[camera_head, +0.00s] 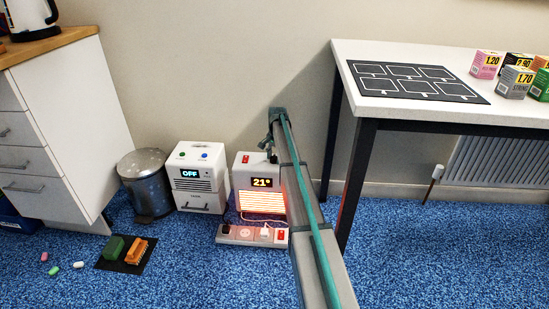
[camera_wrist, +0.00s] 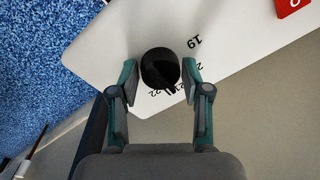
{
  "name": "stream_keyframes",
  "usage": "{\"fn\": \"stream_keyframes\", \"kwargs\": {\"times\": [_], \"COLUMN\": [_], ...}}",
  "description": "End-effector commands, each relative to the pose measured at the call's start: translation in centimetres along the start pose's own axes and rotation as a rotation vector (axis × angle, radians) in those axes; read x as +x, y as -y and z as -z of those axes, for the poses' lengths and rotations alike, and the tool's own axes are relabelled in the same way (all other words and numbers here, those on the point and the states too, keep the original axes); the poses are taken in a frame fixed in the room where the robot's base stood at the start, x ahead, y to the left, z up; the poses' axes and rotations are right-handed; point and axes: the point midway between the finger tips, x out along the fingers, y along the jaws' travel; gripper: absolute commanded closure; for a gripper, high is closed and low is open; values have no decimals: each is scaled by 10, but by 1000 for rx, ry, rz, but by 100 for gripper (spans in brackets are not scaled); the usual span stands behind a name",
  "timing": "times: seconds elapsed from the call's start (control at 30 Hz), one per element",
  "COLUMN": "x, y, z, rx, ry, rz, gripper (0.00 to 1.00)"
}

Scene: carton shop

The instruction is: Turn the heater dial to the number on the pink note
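The heater (camera_head: 243,180) is a white box on the floor by the wall, with glowing orange bars and a display reading 21°. Its black round dial (camera_wrist: 160,68) is on the top face, with printed numbers around it; 19 is readable, others are partly covered. My gripper (camera_wrist: 160,70) points down over the dial, with one finger on each side of it. The fingers are apart and close to the dial's sides; I cannot tell if they touch. In the head view my gripper (camera_head: 269,147) is above the heater, partly hidden by my arm. I see no pink note.
A white appliance (camera_head: 198,187) reading OFF stands left of the heater, beside a metal bin (camera_head: 145,178). A power strip (camera_head: 240,236) lies in front. A table (camera_head: 440,112) with several small cartons is at right. A red switch (camera_wrist: 290,5) is on the heater's top.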

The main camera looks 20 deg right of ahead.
Motion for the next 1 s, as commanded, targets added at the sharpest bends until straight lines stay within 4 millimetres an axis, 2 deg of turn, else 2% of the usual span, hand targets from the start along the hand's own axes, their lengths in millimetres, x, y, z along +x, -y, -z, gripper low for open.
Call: {"fn": "stream_keyframes", "kwargs": {"times": [0.03,0.2,0.57,1.0], "x": [0,0,-4,-9], "y": [0,0,0,0], "z": [0,0,0,1], "rx": [0,0,-55,-362], "ry": [0,0,4,27], "rz": [0,0,-1,-2], "gripper": [66,93,93,93]}}
